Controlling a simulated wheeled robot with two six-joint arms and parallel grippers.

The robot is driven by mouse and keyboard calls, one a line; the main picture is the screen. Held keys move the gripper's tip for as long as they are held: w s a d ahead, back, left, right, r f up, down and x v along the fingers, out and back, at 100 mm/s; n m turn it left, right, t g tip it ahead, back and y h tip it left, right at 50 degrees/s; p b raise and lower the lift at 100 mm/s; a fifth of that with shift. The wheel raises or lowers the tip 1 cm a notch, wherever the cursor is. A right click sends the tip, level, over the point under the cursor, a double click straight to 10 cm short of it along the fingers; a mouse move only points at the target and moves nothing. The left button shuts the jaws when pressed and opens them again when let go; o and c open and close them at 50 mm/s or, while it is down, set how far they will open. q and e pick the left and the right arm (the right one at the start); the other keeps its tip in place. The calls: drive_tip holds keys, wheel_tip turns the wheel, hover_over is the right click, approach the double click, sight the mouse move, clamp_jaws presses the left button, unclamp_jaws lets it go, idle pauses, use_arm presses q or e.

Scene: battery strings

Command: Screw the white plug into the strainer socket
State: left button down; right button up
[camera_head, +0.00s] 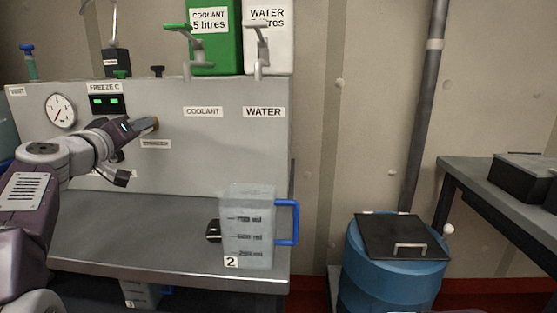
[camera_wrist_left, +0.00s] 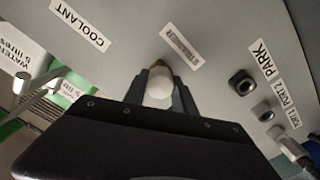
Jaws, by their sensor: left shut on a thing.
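My left gripper (camera_head: 149,125) reaches in from the left to the grey upright panel, close to the strainer label (camera_head: 156,144). In the left wrist view, its two dark fingers (camera_wrist_left: 160,92) are shut on the white plug (camera_wrist_left: 159,88), one on each side of it. A brass-coloured part (camera_wrist_left: 160,64) shows just past the plug, against the panel and beside the blurred label (camera_wrist_left: 182,47). The strainer socket itself is hidden behind the plug and fingers, so I cannot tell how far the plug is in. My right gripper is not in view.
Sockets labelled PARK (camera_wrist_left: 241,83) and PORT 2 (camera_wrist_left: 263,112) lie right of the gripper in the wrist view. Green coolant (camera_head: 215,45) and white water (camera_head: 268,40) containers with taps stand above the panel. A clear jug (camera_head: 248,215) stands on the bench; a blue barrel (camera_head: 395,280) is right.

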use_arm(q)
drive_tip(key=shift+f+m+b, duration=0.15)
drive_tip(key=shift+m+b, duration=0.15)
drive_tip(key=shift+b, duration=0.1)
drive_tip(key=m+b, duration=0.2)
drive_tip(key=m, duration=0.1)
drive_tip(key=shift+m+b, duration=0.45)
drive_tip(key=shift+m, duration=0.35)
